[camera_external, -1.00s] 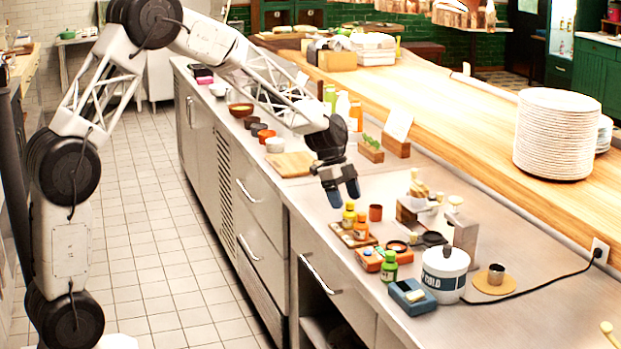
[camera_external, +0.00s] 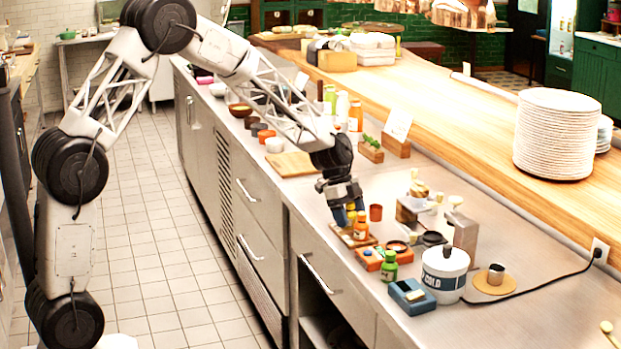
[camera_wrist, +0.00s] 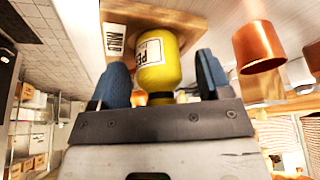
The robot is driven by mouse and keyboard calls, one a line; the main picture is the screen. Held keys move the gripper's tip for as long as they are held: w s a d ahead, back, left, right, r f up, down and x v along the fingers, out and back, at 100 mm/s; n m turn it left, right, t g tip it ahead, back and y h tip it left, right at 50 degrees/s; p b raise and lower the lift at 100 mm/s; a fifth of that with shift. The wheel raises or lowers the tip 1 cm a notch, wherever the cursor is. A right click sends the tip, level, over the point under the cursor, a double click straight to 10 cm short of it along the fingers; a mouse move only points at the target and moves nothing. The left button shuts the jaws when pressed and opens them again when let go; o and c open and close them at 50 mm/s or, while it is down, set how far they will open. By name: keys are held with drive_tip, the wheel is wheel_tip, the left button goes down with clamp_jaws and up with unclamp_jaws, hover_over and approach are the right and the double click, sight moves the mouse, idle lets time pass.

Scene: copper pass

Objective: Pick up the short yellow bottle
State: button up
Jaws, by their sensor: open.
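The short yellow bottle (camera_external: 351,211) stands on a small wooden board (camera_external: 345,238) beside an orange bottle (camera_external: 361,228). In the wrist view the yellow bottle (camera_wrist: 156,62) has a white label and a dark band near its neck. My gripper (camera_external: 347,218) is lowered at the yellow bottle and open. In the wrist view my gripper's two blue fingers (camera_wrist: 163,78) stand on either side of the bottle, with visible gaps. The bottle's cap end is partly hidden by my gripper's body. In the external view the fingers partly cover the bottle.
A copper cup (camera_external: 376,212) stands close by on the right; it also shows in the wrist view (camera_wrist: 258,46). An orange tray (camera_external: 369,259), a green bottle (camera_external: 389,266) and a white tub (camera_external: 444,272) are nearer the front.

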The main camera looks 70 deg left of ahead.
sight(351, 204)
drive_tip(key=c, duration=0.8)
drive_tip(key=shift+r, duration=0.15)
drive_tip(key=shift+c, duration=0.2)
drive_tip(key=shift+r, duration=1.45)
drive_tip(key=shift+s+r, duration=0.2)
drive_tip(key=shift+s, duration=0.1)
drive_tip(key=s+d+r, duration=0.1)
drive_tip(key=s+d, duration=0.3)
drive_tip(key=s, duration=1.1)
drive_tip(key=shift+r, duration=0.2)
